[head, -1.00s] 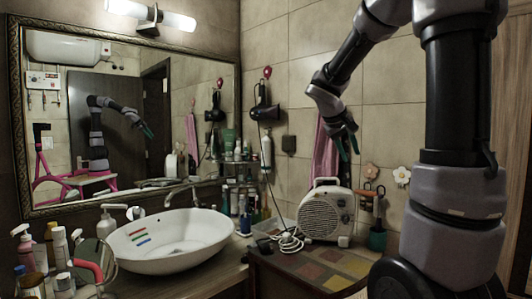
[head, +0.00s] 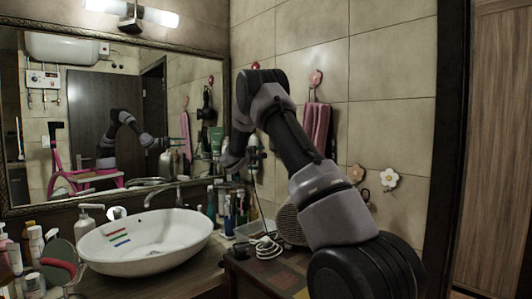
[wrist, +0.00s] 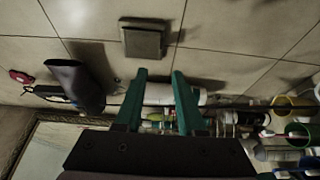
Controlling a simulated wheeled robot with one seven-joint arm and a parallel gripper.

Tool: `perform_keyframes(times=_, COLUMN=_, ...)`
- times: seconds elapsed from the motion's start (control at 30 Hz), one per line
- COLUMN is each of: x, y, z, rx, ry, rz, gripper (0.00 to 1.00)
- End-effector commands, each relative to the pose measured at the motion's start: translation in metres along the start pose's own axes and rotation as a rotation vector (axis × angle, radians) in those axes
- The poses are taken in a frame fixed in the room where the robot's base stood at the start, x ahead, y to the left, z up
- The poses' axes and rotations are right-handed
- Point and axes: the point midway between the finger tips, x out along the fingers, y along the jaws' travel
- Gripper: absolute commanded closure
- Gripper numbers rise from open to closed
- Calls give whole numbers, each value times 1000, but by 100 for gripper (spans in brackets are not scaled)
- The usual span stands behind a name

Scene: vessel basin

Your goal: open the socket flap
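The socket flap (wrist: 145,38) is a square grey cover on the tiled wall, at the top of the wrist view. It looks closed and lies beyond my gripper's fingertips, slightly left of the middle between them. My gripper (wrist: 159,72) has two green fingers spread apart with nothing held between them. I cannot tell the exact distance from fingertips to flap, but I see no contact. In the head view my arm covers the wall area around the socket, and the fingers are not clear there.
A dark hair dryer (wrist: 78,86) hangs left of my fingers in the wrist view. Bottles (wrist: 235,118) crowd a shelf below and right. A basin (head: 146,240), a mirror (head: 95,120) and a pink towel (head: 316,127) are nearby.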

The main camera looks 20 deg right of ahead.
Motion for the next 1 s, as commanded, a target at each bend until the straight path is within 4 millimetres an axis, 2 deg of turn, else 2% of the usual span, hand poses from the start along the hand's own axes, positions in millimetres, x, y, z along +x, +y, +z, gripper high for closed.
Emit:
perform_keyframes(times=0.2, x=43, y=-1, z=2, rx=0, ry=-4, rz=-1, gripper=61)
perform_keyframes(times=0.4, x=75, y=-1, z=1, rx=1, ry=-3, rz=-3, gripper=61)
perform_keyframes(times=0.6, x=90, y=-1, z=1, rx=0, ry=-2, rz=-3, gripper=61)
perform_keyframes(times=0.87, x=92, y=-1, z=1, rx=0, ry=-2, rz=-3, gripper=61)
perform_keyframes(times=0.9, x=92, y=-1, z=1, rx=0, ry=-2, rz=-3, gripper=65)
perform_keyframes(times=1.0, x=91, y=-1, z=1, rx=0, ry=-2, rz=-3, gripper=100)
